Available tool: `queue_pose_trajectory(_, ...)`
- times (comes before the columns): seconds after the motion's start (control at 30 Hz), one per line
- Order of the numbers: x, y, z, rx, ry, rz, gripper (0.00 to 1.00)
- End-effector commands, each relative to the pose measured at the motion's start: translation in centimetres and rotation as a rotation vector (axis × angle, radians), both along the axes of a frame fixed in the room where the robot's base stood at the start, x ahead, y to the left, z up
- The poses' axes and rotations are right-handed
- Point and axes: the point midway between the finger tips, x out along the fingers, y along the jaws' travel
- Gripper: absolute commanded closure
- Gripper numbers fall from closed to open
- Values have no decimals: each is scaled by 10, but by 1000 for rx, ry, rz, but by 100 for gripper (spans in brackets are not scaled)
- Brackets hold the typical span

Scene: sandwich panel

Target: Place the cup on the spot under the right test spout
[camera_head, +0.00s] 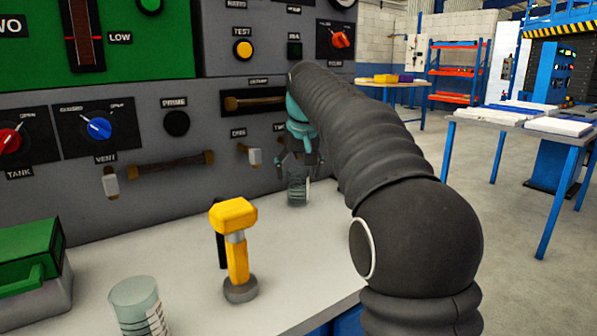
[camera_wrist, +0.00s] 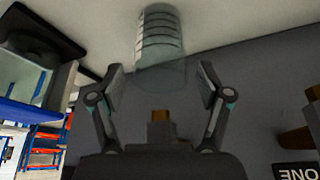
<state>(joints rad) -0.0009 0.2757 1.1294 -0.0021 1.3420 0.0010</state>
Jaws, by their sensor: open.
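A clear cup with dark measuring lines (camera_head: 298,192) stands on the white counter by the panel's foot, below my gripper (camera_head: 300,165). In the wrist view the same cup (camera_wrist: 160,40) sits ahead of my gripper (camera_wrist: 160,82). The two fingers are spread at either side of its near end, with gaps. The spout labelled ONE (camera_head: 253,156) shows left of my gripper. The right spout and the spot under it are hidden behind my gripper in the head view.
A second clear cup (camera_head: 138,305) stands at the counter's front. A yellow-handled tool (camera_head: 236,255) stands upright mid-counter. A green-topped box (camera_head: 35,270) is at left. The grey panel (camera_head: 190,210) has knobs and brown handles. Work tables (camera_head: 535,125) stand at far right.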

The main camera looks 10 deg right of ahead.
Motion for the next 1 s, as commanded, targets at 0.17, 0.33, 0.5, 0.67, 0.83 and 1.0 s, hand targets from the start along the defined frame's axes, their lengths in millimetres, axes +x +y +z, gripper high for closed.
queue_pose_trajectory(0.17,-10,0,28,0,-5,0,23)
queue_pose_trajectory(0.33,-23,0,60,0,-4,0,23)
queue_pose_trajectory(0.5,-35,0,88,0,-3,0,23)
queue_pose_trajectory(0.67,-42,0,104,0,-2,0,23)
queue_pose_trajectory(0.83,-45,0,109,0,0,0,23)
queue_pose_trajectory(1.0,-46,0,109,0,0,0,23)
